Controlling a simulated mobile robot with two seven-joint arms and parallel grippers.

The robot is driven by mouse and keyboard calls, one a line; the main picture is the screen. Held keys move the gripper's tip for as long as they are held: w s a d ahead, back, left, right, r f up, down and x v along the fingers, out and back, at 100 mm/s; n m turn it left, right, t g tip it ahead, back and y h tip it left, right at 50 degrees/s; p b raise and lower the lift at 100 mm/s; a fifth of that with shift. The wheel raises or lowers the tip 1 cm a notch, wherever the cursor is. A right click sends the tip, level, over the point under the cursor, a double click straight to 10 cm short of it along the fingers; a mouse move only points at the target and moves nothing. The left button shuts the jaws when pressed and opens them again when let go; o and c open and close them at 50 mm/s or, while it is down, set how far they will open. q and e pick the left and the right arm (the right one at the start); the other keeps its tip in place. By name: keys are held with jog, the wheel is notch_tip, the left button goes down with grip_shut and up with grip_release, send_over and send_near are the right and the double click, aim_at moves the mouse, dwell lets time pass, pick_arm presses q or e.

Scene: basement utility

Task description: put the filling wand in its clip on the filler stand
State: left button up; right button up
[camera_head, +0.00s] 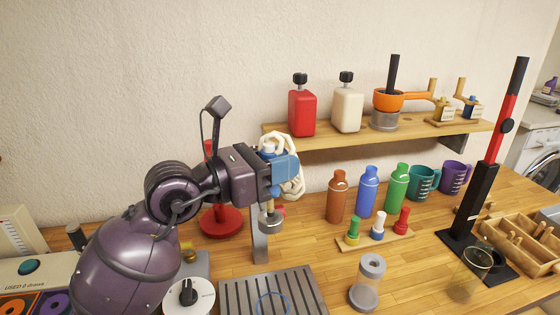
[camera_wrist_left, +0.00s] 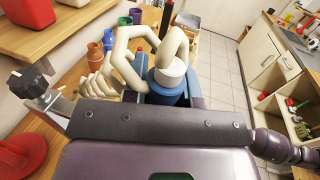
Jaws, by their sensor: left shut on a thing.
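My left gripper (camera_head: 277,172) comes in from the left and is shut on the filling wand. The wand's blue body with a white cap (camera_wrist_left: 172,85) stands roughly upright in the jaws. Its metal lower end (camera_head: 270,218) hangs below the gripper, above the table. A cream coiled hose (camera_head: 296,172) loops beside it and also shows in the left wrist view (camera_wrist_left: 125,65). A grey upright post (camera_head: 260,245), seemingly the filler stand's, rises just behind the wand's lower end. Its upper part and any clip are hidden behind my gripper. My right gripper is out of view.
A slatted drip tray (camera_head: 270,292) lies below the wand. A dial box (camera_head: 189,295) and red stand (camera_head: 221,222) are nearby. A wall shelf (camera_head: 380,137) bears bottles. Bottles, a clear cylinder (camera_head: 367,283) and a black-and-red press (camera_head: 484,200) stand to the right.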

aim_at(279, 187)
pick_arm(q)
jog(key=shift+f, duration=0.2)
jog(key=shift+f+b, duration=0.55)
jog(key=shift+f, duration=0.05)
jog(key=shift+f, duration=0.3)
jog(key=shift+f+b, duration=0.5)
jog(key=shift+f, duration=0.1)
jog(key=shift+f+b, duration=0.4)
jog(key=shift+f, duration=0.2)
jog(key=shift+s+f, duration=0.1)
jog(key=shift+f, duration=0.3)
